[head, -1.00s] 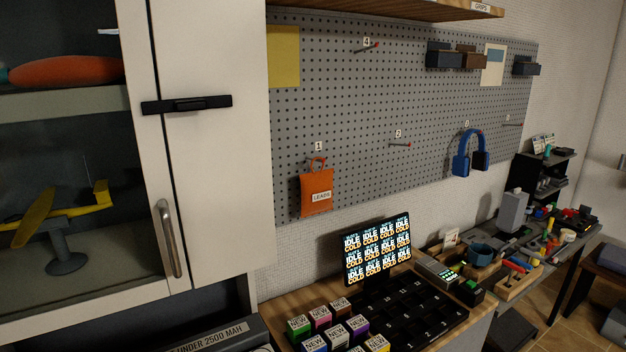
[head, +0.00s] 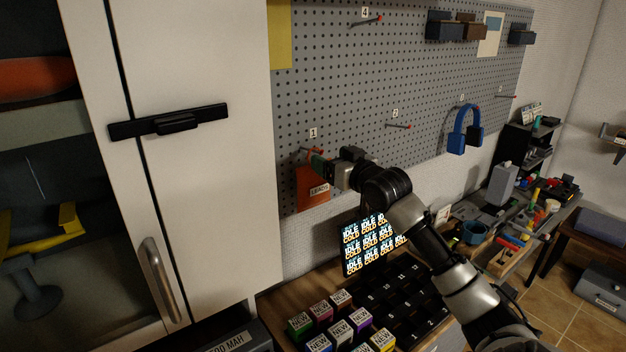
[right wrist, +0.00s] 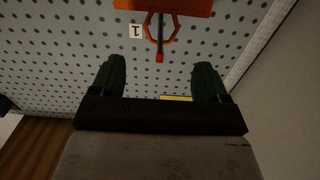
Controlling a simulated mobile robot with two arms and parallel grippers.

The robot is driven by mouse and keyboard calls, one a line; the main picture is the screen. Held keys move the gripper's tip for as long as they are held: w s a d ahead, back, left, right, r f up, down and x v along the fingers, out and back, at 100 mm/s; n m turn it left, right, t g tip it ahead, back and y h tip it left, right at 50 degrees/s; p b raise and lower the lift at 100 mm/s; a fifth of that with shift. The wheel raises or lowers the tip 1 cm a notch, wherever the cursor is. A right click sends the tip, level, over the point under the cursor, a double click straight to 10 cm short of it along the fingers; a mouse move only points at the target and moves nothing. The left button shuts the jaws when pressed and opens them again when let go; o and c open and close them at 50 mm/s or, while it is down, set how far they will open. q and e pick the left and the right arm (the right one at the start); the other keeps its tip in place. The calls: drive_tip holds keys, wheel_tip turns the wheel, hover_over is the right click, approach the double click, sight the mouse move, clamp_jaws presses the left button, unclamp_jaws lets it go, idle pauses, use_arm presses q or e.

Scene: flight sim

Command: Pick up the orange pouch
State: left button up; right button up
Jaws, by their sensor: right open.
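The orange pouch (head: 311,196) with a "LEADS" label hangs on the pegboard at the peg marked 1. In the right wrist view the picture is upside down: the pouch's edge (right wrist: 175,5) is at the top, with its orange loop (right wrist: 174,28) around the peg (right wrist: 159,55). My right gripper (head: 316,160) is in front of the pouch's top and hides part of it and the loop in the head view. Its two green fingers (right wrist: 160,78) are apart with nothing between them, and the loop is beyond the tips. My left gripper is not in view.
The pegboard (head: 360,90) is close behind the pouch. A white cabinet door (head: 205,200) with a handle stands to the left. Below are a screen (head: 366,245), small labelled boxes (head: 330,325) and a black tray (head: 395,290). Blue headphones (head: 464,130) hang to the right.

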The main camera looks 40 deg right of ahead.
sight(314, 150)
drive_tip(key=w+p, duration=0.1)
drive_tip(key=w, duration=0.1)
drive_tip(key=w+p, duration=0.1)
drive_tip(key=w, duration=0.1)
drive_tip(key=w+p, duration=0.2)
drive_tip(key=shift+w+d, duration=0.2)
drive_tip(key=shift+d, duration=0.2)
drive_tip(key=shift+w+f, duration=0.25)
drive_tip(key=shift+w, duration=0.3)
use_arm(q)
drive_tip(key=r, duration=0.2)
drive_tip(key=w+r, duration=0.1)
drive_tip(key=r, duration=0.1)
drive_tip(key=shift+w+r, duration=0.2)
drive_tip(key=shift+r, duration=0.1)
use_arm(e)
drive_tip(key=shift+s, duration=0.1)
drive_tip(key=c, duration=0.3)
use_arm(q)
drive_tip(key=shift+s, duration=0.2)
use_arm(e)
drive_tip(key=c, duration=1)
